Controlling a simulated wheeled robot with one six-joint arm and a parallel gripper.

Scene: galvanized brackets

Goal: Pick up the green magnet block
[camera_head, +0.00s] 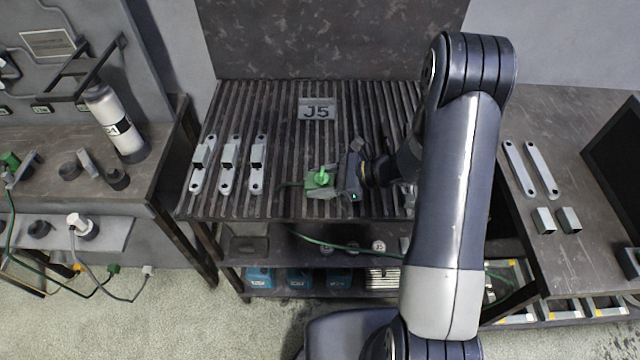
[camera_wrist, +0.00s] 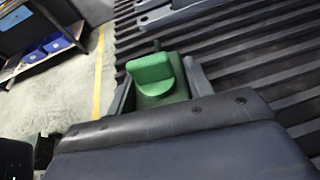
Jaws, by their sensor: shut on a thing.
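The green magnet block (camera_head: 320,183) is on or just above the slatted table, near its front edge in the head view; I cannot tell whether it touches the slats. It has a raised green knob on top. My gripper (camera_head: 335,187) reaches it from the right and is shut on it. The near part of the block is hidden behind the gripper body. A green cable runs from the block's left side and hangs below the table front.
Several galvanized brackets (camera_head: 228,165) stand in a row on the slatted table (camera_head: 300,150) left of the block. A J5 plate (camera_head: 316,109) lies behind it. The right bench (camera_head: 590,180) holds two flat bars and two small blocks. The left bench (camera_head: 60,170) holds a bottle (camera_head: 115,122).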

